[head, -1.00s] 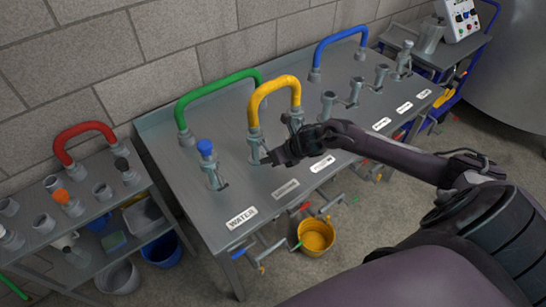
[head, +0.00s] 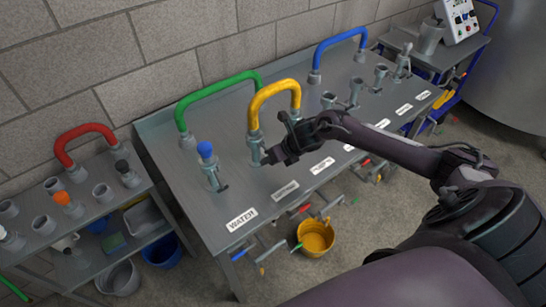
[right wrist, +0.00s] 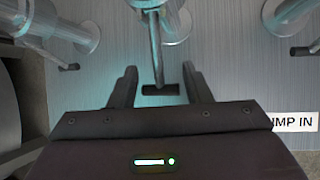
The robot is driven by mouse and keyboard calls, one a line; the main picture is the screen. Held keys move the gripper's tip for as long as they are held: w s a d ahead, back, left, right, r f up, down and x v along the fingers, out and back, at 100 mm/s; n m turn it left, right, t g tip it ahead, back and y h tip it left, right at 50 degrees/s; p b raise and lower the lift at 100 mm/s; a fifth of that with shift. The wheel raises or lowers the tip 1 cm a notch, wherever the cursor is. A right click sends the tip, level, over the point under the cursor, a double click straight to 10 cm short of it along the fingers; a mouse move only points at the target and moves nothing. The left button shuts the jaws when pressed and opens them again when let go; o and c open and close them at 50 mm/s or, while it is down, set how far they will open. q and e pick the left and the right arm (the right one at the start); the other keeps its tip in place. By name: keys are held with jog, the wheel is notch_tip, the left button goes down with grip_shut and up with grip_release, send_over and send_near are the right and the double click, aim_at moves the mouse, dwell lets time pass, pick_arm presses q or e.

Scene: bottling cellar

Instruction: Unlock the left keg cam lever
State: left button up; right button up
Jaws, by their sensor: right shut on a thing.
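My right gripper (head: 272,157) is over the worktable (head: 215,226), at the coupling (head: 255,148) under the left end of the yellow hose (head: 273,90). In the right wrist view the cam lever (right wrist: 155,50) is a thin grey arm with a dark crosswise grip (right wrist: 155,90). The grip sits between my two fingertips (right wrist: 160,88), and the gripper is shut on it. In the head view my gripper hides most of this lever. I cannot read the coupling's own label clearly. My left gripper is not in view.
A blue-capped coupling (head: 206,160) with its own lever stands just left. The green hose (head: 210,92) arches behind, the blue hose (head: 338,42) farther right. A shelf (head: 90,225) with a red hose (head: 83,133) stands at left. A yellow bucket (head: 314,238) is on the floor.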

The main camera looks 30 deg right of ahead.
jog(key=shift+w+d+r, duration=0.2)
jog(key=shift+w+r, duration=0.05)
jog(key=shift+r, duration=0.1)
jog(key=o, duration=1.3)
jog(key=shift+s+f, duration=0.15)
jog(key=shift+f, duration=0.05)
jog(key=shift+a, duration=0.1)
jog(key=shift+b+v, duration=0.8)
jog(key=shift+v, duration=3.15)
